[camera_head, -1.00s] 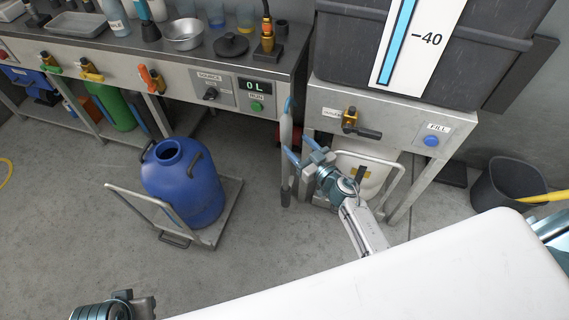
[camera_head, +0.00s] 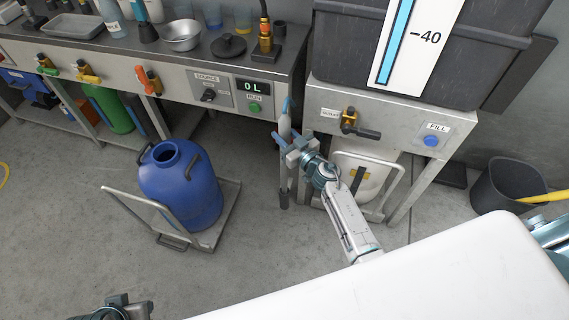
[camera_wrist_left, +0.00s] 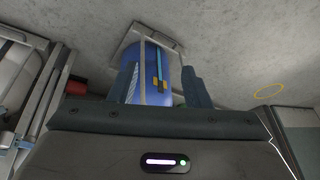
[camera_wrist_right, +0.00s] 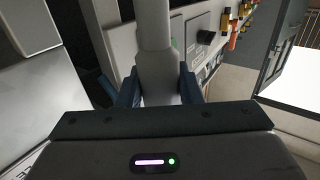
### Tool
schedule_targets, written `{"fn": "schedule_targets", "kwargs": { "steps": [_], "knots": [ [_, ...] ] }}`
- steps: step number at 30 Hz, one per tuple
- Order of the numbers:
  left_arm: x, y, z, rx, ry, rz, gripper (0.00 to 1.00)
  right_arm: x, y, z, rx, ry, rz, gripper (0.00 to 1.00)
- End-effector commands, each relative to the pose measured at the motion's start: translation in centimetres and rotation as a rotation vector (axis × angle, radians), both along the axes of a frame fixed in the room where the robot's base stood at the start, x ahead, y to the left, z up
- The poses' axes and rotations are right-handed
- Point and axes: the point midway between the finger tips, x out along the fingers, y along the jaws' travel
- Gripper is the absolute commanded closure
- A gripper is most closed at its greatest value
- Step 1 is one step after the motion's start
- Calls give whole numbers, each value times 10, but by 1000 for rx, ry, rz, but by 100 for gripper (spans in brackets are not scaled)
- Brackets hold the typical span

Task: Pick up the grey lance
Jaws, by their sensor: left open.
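In the right wrist view the lance (camera_wrist_right: 155,35) runs between the two fingers (camera_wrist_right: 160,90), which look spread with one on each side. Contact is hard to tell. My left gripper (camera_head: 128,308) is low at the left, far from the lance. In the left wrist view it (camera_wrist_left: 158,85) is open, with nothing held.
A blue drum (camera_head: 183,190) stands on a grey cart (camera_head: 222,228) left of the lance. A grey tank (camera_head: 465,50) sits on a stand at the right, with a white container (camera_head: 352,180) below it. A dark bucket (camera_head: 500,185) is further right. Floor between cart and stand is clear.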

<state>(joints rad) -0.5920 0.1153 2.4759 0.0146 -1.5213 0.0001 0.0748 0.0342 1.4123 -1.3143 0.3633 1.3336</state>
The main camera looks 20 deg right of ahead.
Motion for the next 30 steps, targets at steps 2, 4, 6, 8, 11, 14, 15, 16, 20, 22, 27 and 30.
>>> {"fn": "schedule_targets", "kwargs": {
  "steps": [2, 4, 6, 8, 11, 14, 15, 16, 20, 22, 27, 30],
  "knots": [
    [0, 0, 0, 0, 0, 0, 56, 0, 0, 0, 0, 0, 0, 89],
    [0, 0, 0, 0, -1, 0, 56, 0, 0, 0, 0, 0, 0, 100],
    [0, 0, 0, 0, -1, 1, 56, 0, 0, 0, 0, 0, 0, 100],
    [0, 0, 0, 0, -1, 1, 56, 0, 0, 1, 0, -1, 0, 100],
    [0, 0, 0, 0, 0, 1, 56, 0, 0, 1, 0, -1, 0, 100],
    [0, 1, -1, 1, 5, 1, 56, 0, 0, 1, 0, -1, 0, 100],
    [0, 1, -2, 2, 7, 1, 56, 0, 0, 2, 0, -1, 0, 100],
    [0, 1, -3, 2, 8, 1, 56, 0, 0, 3, -1, -1, 0, 100],
    [2, 3, -9, 6, 21, 4, 56, 0, 0, 9, 0, -2, 0, 100],
    [4, 4, -15, 8, 33, 7, 56, 0, 0, 14, 1, -2, 0, 100],
    [8, 9, -36, 19, 72, 14, 56, 0, 0, 29, -1, -3, 0, 100],
    [10, 11, -54, 19, 89, 18, 56, 0, 0, 35, 1, -2, 0, 100]
  ]
}}
